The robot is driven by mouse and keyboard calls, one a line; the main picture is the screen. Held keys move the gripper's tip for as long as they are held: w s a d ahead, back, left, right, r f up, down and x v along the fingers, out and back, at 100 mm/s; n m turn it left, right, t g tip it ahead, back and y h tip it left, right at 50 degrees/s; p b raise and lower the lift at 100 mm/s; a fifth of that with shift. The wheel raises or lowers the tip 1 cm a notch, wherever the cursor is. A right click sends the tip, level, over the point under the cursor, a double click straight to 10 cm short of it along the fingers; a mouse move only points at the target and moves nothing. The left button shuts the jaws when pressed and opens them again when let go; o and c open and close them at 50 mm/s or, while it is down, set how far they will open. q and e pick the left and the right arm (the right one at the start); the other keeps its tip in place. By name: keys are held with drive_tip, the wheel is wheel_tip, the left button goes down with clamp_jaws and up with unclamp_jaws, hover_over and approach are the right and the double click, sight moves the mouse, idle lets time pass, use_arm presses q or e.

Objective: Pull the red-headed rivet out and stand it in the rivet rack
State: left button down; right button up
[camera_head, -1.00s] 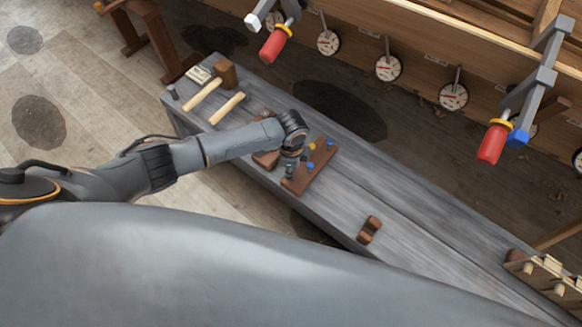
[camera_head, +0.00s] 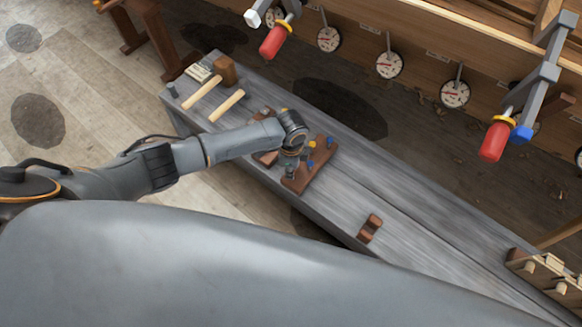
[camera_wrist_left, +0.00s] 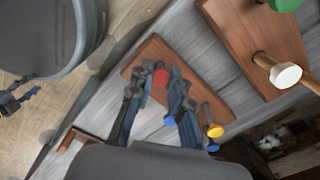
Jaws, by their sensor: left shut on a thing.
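My left gripper (camera_wrist_left: 163,88) is shut on the red-headed rivet (camera_wrist_left: 160,76), whose red head shows between the fingertips in the left wrist view. Its shank is hidden, so I cannot tell whether it stands in a hole. In the head view the gripper (camera_head: 291,172) is at the near end of this block (camera_head: 318,170). A second wooden block (camera_wrist_left: 257,30) has a white-headed (camera_wrist_left: 285,75) and a green-headed rivet. I cannot tell which block is the rack. My right gripper is not in view.
The blocks are on a long grey bench (camera_head: 410,221). Two wooden-handled tools (camera_head: 227,106) lie at its far left, and a small brown piece (camera_head: 370,228) lies to the right. Red-handled clamps (camera_head: 494,141) hang on the hull behind. The bench's right stretch is mostly clear.

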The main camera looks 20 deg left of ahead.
use_arm(q)
drive_tip(key=shift+f, duration=0.15)
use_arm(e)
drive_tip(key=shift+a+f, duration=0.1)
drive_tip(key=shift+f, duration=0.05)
use_arm(q)
drive_tip(key=shift+f, duration=0.3)
drive_tip(key=c, duration=1.2)
unclamp_jaws()
drive_tip(key=shift+o, duration=0.2)
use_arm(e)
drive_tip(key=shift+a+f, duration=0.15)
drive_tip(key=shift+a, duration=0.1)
use_arm(q)
drive_tip(key=shift+r, duration=0.15)
drive_tip(key=shift+r, duration=0.35)
wheel_tip(320, 180, up, 7)
drive_tip(key=p, duration=0.7)
drive_tip(key=shift+f+p, duration=0.1)
drive_tip(key=shift+p, duration=0.2)
drive_tip(key=shift+r+p, duration=0.25)
drive_tip(key=shift+p, duration=0.05)
drive_tip(key=shift+f, duration=0.1)
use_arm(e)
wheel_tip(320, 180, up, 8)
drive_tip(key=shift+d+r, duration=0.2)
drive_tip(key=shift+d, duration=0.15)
